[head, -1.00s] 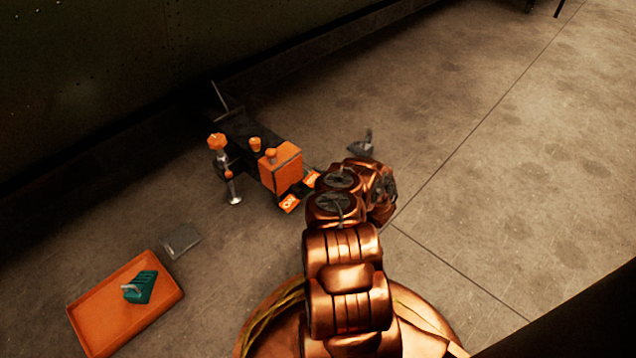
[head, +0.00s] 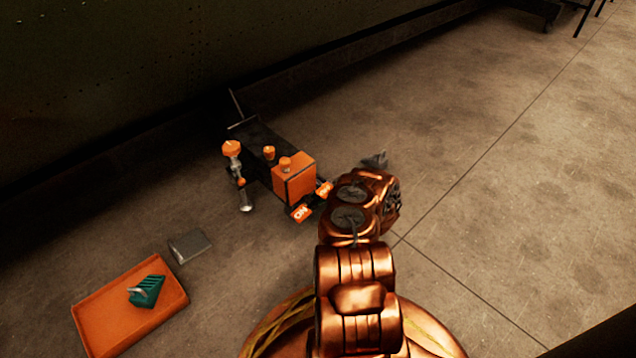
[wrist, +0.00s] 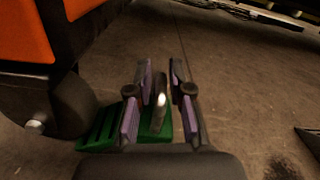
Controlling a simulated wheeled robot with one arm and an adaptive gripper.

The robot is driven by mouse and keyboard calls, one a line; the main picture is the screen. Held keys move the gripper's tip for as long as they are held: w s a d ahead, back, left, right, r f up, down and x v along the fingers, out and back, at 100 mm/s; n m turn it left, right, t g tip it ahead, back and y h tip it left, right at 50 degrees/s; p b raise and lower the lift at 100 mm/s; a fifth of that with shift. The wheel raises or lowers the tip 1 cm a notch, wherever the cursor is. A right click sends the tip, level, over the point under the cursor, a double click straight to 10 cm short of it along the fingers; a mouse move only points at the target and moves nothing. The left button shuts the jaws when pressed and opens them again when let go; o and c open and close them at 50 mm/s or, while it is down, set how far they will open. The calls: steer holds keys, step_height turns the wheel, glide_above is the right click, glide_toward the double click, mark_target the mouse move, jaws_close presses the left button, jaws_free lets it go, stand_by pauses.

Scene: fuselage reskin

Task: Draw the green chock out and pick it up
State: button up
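In the wrist view a green chock (wrist: 103,131) lies on the floor beside a dark wheel (wrist: 45,108). A pale metal handle (wrist: 160,100) stands up from it. My gripper (wrist: 161,82) is open, its purple-padded fingers on either side of the handle with a gap showing. In the head view my arm hides this chock and most of my gripper. Another green chock (head: 148,290), also with a metal handle, lies in the orange tray (head: 100,322) at the lower left.
An orange and black cart (head: 294,180) stands by the dark riveted wall (head: 110,80). A flat grey piece (head: 190,246) lies beside the tray. A small grey shape (head: 375,160), unclear, shows just past my arm. The floor to the right is clear.

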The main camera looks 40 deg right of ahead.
jaws_close()
steer(key=shift+d, duration=0.1)
